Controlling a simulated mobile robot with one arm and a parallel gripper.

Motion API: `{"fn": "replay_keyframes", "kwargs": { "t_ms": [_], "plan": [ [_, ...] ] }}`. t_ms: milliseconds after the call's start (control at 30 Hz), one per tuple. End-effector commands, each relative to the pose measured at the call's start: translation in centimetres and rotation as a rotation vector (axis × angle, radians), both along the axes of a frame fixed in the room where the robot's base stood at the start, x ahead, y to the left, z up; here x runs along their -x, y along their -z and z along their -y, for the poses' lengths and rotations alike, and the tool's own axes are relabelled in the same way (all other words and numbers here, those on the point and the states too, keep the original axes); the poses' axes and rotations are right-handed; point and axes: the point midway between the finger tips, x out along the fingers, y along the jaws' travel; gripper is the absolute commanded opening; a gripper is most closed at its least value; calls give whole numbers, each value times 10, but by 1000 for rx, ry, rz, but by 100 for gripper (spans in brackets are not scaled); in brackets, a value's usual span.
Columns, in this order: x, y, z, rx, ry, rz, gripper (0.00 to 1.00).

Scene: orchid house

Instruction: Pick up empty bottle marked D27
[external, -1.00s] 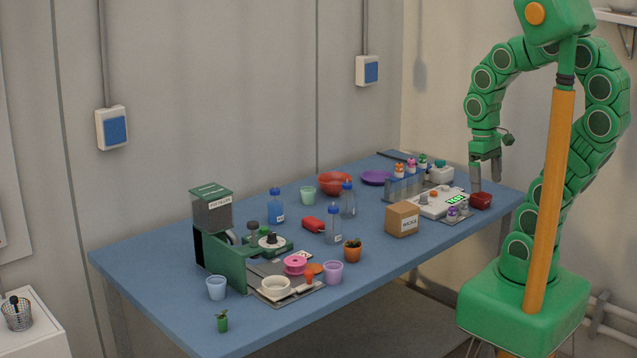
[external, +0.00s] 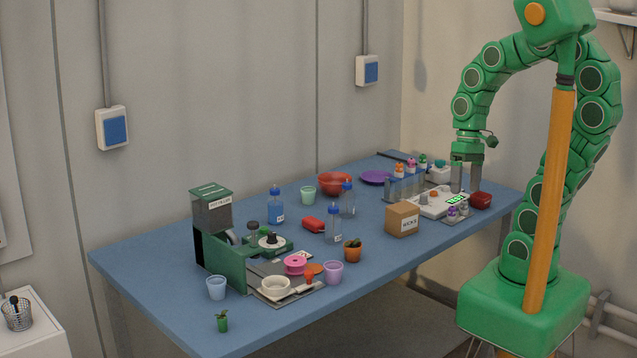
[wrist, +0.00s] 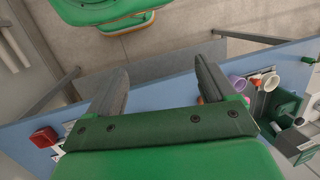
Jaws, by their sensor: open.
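Three bottles with blue caps stand upright on the blue table (external: 180,250) in the external view. One is a bottle with blue contents (external: 275,207). A clear, empty-looking bottle (external: 347,203) stands right of it, and another clear bottle (external: 333,228) stands nearer the front. Their labels are too small to read. My gripper (external: 466,188) is open and empty, fingers pointing down over the table's right end by a white device, well right of the bottles. In the wrist view my gripper (wrist: 158,72) shows both fingers spread, with no bottle that I can make out.
A rack of tubes (external: 404,187), the white device (external: 437,203) and a dark red box (external: 480,201) crowd the right end.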

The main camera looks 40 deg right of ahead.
Motion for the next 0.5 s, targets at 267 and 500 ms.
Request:
{"fn": "replay_keyframes", "kwargs": {
  "t_ms": [267, 500],
  "plan": [
    [-63, -14, -94, -376, 158, -24, 84],
    [-133, -41, -144, -663, 370, -52, 84]
  ]
}}
